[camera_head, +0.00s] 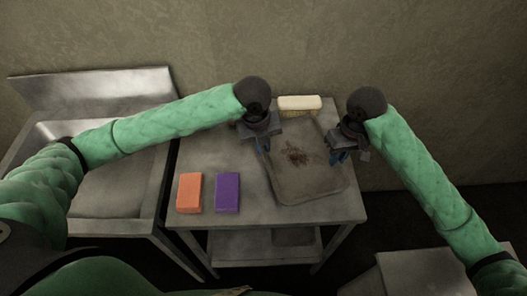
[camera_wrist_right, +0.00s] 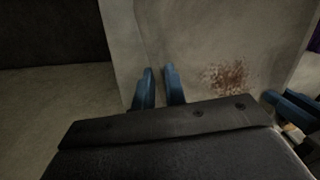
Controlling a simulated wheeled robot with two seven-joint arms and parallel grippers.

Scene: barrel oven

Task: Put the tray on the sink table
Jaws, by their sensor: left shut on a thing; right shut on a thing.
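The tray (camera_head: 310,184) is a grey metal sheet with a raised rim and a brown stain in its middle. It is over the right part of a small metal table (camera_head: 215,160); I cannot tell whether it rests on the top or is just above it. My left gripper (camera_head: 263,146) is shut on the tray's left rim. My right gripper (camera_head: 338,158) is shut on its right rim. In the right wrist view, my right fingers (camera_wrist_right: 159,88) pinch the rim of the tray (camera_wrist_right: 205,35), and my left gripper (camera_wrist_right: 290,108) shows at the right edge.
A metal sink (camera_head: 110,190) stands to the left of the table. An orange sponge (camera_head: 189,192) and a purple sponge (camera_head: 227,192) lie on the table's left front. A brush (camera_head: 300,103) with a cream back lies behind the tray. Another metal surface (camera_head: 405,270) is at lower right.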

